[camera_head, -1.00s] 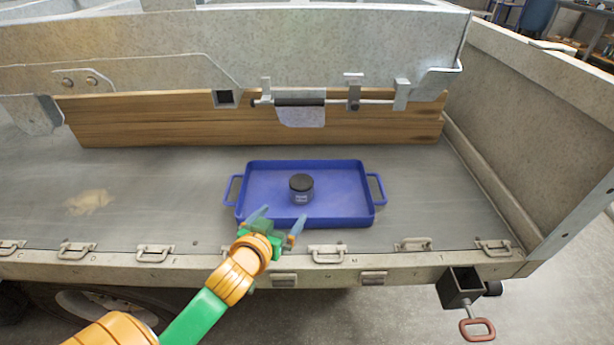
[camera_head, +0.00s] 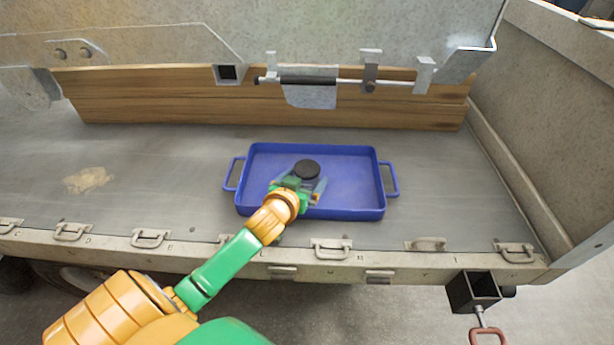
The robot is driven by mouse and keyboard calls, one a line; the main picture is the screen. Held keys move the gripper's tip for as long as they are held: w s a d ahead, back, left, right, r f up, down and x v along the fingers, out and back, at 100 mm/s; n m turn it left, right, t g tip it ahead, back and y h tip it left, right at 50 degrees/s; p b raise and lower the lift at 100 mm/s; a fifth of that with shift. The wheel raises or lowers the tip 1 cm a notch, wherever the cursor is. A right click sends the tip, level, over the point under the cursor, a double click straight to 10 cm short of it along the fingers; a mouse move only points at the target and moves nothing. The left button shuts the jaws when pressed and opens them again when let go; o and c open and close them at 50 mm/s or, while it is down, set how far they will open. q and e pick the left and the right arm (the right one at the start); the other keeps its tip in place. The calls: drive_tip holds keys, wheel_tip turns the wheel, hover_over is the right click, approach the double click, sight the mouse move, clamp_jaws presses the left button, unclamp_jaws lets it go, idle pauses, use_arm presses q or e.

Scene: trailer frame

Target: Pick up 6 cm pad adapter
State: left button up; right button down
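The pad adapter (camera_head: 307,169) is a small dark cylinder with a black round top. It stands upright in the blue tray (camera_head: 352,202), near the middle. My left gripper (camera_head: 305,180) reaches in over the tray's front rim, with its fingers around the near part of the adapter. The fingers look spread apart, one on each side of it. The gripper hides the adapter's lower body, and I cannot tell whether the fingers touch it. My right gripper is not in view.
The tray has a handle at each end and rests on the grey trailer bed (camera_head: 150,185). A wooden board (camera_head: 170,100) and metal frame stand behind it. Metal loops (camera_head: 331,249) line the front edge. The bed left of the tray is mostly clear.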

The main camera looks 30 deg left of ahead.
use_arm(q)
clamp_jaws()
drive_tip(key=shift+r, duration=0.15)
